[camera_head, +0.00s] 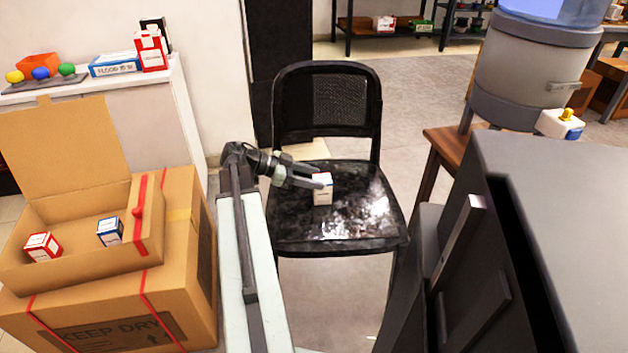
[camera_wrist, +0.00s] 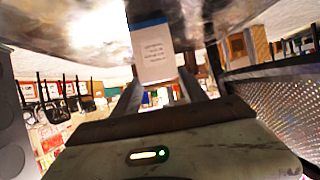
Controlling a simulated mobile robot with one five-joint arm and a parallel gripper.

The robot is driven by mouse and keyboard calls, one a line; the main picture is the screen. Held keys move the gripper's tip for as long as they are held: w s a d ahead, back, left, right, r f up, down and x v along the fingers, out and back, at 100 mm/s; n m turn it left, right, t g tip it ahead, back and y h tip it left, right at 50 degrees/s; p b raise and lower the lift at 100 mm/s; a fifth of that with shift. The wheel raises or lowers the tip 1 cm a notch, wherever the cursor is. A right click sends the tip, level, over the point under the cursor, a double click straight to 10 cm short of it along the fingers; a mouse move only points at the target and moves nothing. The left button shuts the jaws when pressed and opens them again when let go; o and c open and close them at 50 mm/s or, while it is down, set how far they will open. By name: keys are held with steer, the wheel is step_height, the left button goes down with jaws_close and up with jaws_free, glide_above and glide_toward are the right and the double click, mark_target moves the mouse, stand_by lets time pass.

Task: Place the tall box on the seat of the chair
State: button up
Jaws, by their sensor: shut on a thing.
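The tall box (camera_head: 322,192) is small and white. In the wrist view, the box (camera_wrist: 151,52) shows a blue band and small print. My gripper (camera_head: 318,181) is shut on it, with the fingers reaching in from the left. The box looks upright over the middle of the black chair's shiny seat (camera_head: 365,215). I cannot tell whether its base touches the seat. In the wrist view the seat (camera_wrist: 60,38) fills the top of the picture, so the view is turned over.
The chair's mesh backrest (camera_head: 340,100) rises behind the box. An open cardboard box (camera_head: 80,270) with two small boxes inside stands at left. A dark grey cabinet (camera_head: 560,220) stands close at right. A water dispenser (camera_head: 530,70) is behind it.

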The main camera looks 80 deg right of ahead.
steer(key=o, duration=1.5)
steer(key=shift+c, duration=0.2)
steer(key=shift+r, duration=0.2)
steer(key=p+v, duration=0.5)
steer(key=v, duration=0.6)
steer(key=shift+w, duration=0.45)
steer(key=shift+a, duration=0.1)
